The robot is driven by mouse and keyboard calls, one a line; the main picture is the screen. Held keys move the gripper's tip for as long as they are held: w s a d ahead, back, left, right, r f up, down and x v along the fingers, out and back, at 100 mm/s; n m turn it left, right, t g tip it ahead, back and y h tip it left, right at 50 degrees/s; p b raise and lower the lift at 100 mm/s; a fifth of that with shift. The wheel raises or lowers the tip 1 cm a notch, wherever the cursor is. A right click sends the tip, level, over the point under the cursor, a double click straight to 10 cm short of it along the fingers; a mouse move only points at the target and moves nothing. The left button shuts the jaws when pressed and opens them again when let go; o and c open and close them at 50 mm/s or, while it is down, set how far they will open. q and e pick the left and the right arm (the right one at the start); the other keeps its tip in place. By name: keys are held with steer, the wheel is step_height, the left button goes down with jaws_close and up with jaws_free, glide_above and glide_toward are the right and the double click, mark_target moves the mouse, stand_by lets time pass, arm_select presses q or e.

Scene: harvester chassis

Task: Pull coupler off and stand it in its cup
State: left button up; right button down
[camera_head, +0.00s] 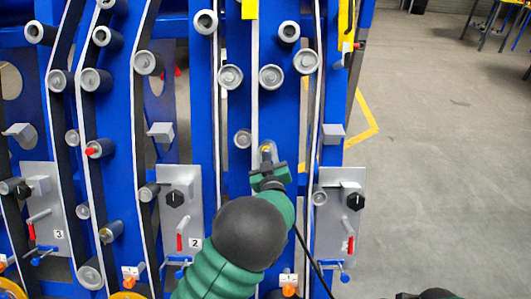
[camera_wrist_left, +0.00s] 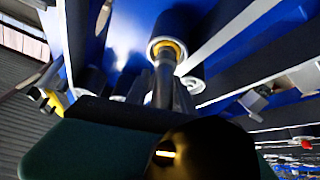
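A grey metal coupler (camera_head: 266,153) with a yellow ring sits on the blue frame, right of centre in the head view. In the left wrist view a dark metal stem (camera_wrist_left: 166,75) comes out of a round grey fitting with a yellow ring (camera_wrist_left: 168,48). My left gripper (camera_head: 269,172), dark green, is at the lower end of the coupler. Its fingers hide the contact, so I cannot tell whether they are closed on it. A black rounded part fills the lower wrist view. I cannot make out a cup with certainty. My right gripper is not in view.
Blue uprights with several grey rollers (camera_head: 230,77) and pale belts surround the coupler. Silver panels with black knobs (camera_head: 174,199) and red levers stand on either side. Orange fittings with white tags (camera_head: 289,291) lie along the bottom. Open concrete floor (camera_head: 440,150) is at right.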

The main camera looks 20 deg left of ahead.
mark_target(265, 157)
arm_select(q)
steer(key=c, duration=0.5)
steer(key=shift+a, duration=0.2)
jaws_close()
steer(key=shift+s+r, duration=0.1)
steer(key=shift+s+d+r+p, duration=0.2)
steer(key=shift+s+d+p, duration=0.05)
steer(key=shift+s+p, duration=0.1)
steer(key=shift+s+d+r+p, duration=0.15)
steer(key=shift+s+r+p, duration=0.15)
steer(key=shift+s, duration=0.25)
steer(key=shift+s+d+r+p, duration=0.1)
steer(key=shift+s+r+p, duration=0.1)
steer(key=shift+s+r, duration=0.25)
steer(key=shift+f, duration=0.15)
